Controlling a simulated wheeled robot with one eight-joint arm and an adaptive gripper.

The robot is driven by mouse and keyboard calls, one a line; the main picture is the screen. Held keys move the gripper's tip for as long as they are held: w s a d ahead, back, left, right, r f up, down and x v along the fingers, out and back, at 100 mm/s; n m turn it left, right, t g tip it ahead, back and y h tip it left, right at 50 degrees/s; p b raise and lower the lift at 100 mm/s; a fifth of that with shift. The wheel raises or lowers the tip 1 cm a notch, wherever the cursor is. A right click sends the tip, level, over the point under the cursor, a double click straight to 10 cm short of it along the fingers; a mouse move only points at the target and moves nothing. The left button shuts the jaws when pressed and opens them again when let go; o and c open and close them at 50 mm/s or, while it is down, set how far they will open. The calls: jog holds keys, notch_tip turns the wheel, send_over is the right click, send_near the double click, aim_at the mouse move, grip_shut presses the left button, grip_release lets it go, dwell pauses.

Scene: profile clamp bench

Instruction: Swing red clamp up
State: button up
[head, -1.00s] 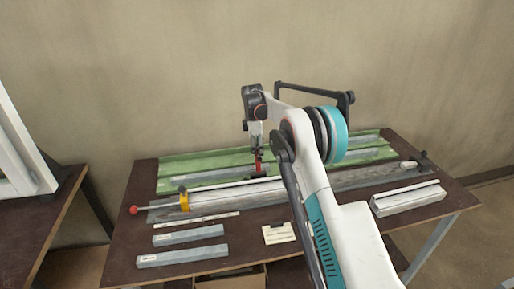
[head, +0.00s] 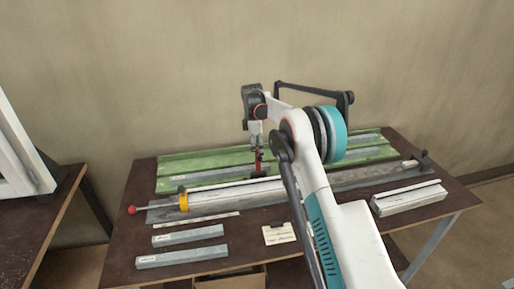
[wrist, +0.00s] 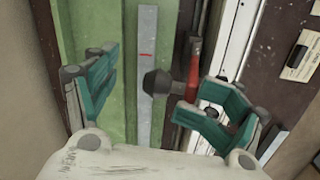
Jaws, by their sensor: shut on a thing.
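The red clamp (head: 259,162) stands at the long metal profile on the bench, just below my gripper (head: 257,150) in the head view. In the wrist view, its red arm (wrist: 194,62) runs beside the pale profile, and its black knob (wrist: 157,82) lies between the teal fingers of my gripper (wrist: 160,82). My gripper is shut on the red clamp, though a gap shows around the knob in the wrist view. The exact contact is not clear. The clamp's base is partly hidden by the right finger.
A green channel (head: 190,163) lies behind. Loose grey bars (head: 182,256), a label card (head: 279,234) and a pale block (head: 408,199) lie in front.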

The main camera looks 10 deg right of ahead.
jog(key=shift+w+a, duration=0.1)
jog(key=shift+a, duration=0.15)
jog(key=r, duration=1.1)
jog(key=shift+s+a+r, duration=0.1)
jog(key=shift+s+a, duration=0.15)
jog(key=shift+s, duration=0.1)
jog(key=shift+c, duration=1.2)
jog(key=shift+s+r, duration=0.1)
jog(key=shift+r, duration=0.3)
jog(key=s+r+m+t+b, duration=0.15)
jog(key=s+r+m, duration=0.25)
jog(key=s+r, duration=0.55)
jog(key=s+r+m+t+b, duration=0.15)
jog(key=s+r+m, duration=0.25)
jog(key=s, duration=1)
jog(key=s+f+m+t+b, duration=0.1)
jog(key=s+f+m, duration=0.3)
jog(key=s, duration=0.9)
jog(key=s+f+m+t+b, duration=0.1)
jog(key=s+f+m, duration=0.3)
jog(key=s+f, duration=0.5)
jog(key=s+t, duration=0.1)
jog(key=s, duration=0.4)
jog(key=shift+s+d+f+t+y, duration=0.2)
jog(key=shift+d+t+y, duration=0.1)
jog(key=shift+d+y, duration=0.1)
